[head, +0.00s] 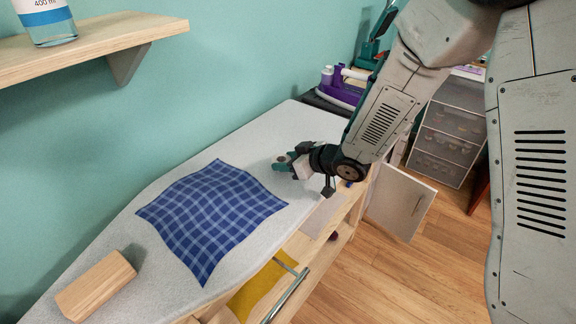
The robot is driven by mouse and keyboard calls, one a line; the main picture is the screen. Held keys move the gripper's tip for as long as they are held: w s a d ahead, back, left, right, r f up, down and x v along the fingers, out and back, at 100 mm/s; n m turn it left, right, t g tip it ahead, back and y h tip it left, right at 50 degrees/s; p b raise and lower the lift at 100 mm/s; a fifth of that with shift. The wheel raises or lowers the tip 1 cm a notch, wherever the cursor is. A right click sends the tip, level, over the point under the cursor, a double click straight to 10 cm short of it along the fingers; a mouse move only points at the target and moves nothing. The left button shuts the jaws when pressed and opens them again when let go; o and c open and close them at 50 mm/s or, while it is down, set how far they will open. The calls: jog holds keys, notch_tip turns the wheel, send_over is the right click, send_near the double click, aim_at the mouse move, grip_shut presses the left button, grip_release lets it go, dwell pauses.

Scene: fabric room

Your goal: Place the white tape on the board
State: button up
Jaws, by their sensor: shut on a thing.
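The board (170,200) is a long, pale grey padded ironing board running from lower left to the back centre. My gripper (302,170) is over its right edge, with its fingers pointing left. It is shut on a small pale piece that looks like the white tape (303,168). The fingers hide part of the tape. I cannot tell whether the tape touches the board's surface or is just above it.
A blue plaid cloth (213,213) lies on the middle of the board, left of my gripper. A wooden block (96,286) lies at its near end. A wall shelf (90,45) holds a bottle (47,20). A purple machine (342,86) stands behind. Bare board surrounds the cloth.

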jog(key=shift+f, duration=0.95)
jog(key=shift+r, duration=0.1)
jog(key=o, duration=1)
jog(key=shift+c, duration=0.2)
jog(key=v, duration=1.2)
jog(key=shift+d, duration=0.1)
